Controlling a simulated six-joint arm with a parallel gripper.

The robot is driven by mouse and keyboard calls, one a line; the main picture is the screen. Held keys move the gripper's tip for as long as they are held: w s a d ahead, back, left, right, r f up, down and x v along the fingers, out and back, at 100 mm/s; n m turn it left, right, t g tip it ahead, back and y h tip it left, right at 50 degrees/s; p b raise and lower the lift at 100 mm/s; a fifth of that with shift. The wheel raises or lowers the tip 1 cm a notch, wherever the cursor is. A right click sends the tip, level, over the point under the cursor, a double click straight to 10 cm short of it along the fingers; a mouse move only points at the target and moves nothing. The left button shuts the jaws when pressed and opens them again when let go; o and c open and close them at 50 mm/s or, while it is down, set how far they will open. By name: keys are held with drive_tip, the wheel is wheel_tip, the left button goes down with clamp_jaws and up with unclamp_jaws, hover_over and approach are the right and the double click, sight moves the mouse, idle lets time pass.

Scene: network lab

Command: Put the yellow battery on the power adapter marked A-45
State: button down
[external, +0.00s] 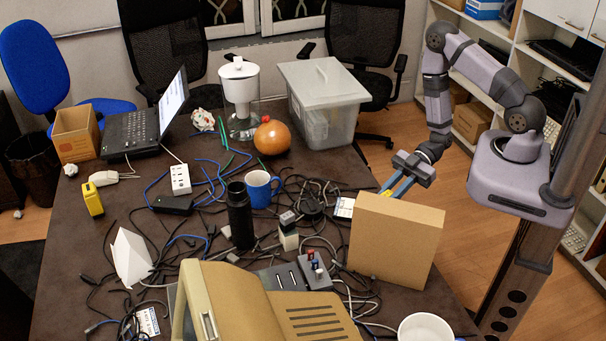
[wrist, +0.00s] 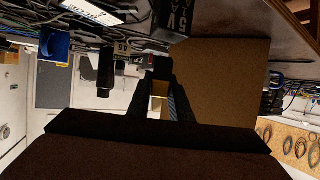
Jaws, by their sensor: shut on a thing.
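My gripper (external: 384,190) reaches down from the right, behind the upright cardboard box, with its blue fingers close together. In the wrist view my gripper (wrist: 160,84) is shut on a small block (wrist: 160,66) whose visible end is dark. A tan patch shows between the fingers; I cannot tell if it belongs to the held block. The box hides the fingertips' lower side in the external view. A yellow block (external: 92,198) with a dark face stands at the table's left. A black adapter (external: 172,204) lies mid-left; another black adapter (wrist: 174,22) is near the fingertips.
The upright cardboard box (external: 396,238) stands close by my fingers. Tangled cables cover the table's middle, around a black bottle (external: 240,216), a blue mug (external: 260,188) and a grey device (external: 314,272). A clear bin (external: 320,98) stands at the back.

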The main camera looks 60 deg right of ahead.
drive_tip(key=shift+f, duration=1.2)
drive_tip(key=shift+f, duration=0.1)
drive_tip(key=c, duration=1.6)
unclamp_jaws()
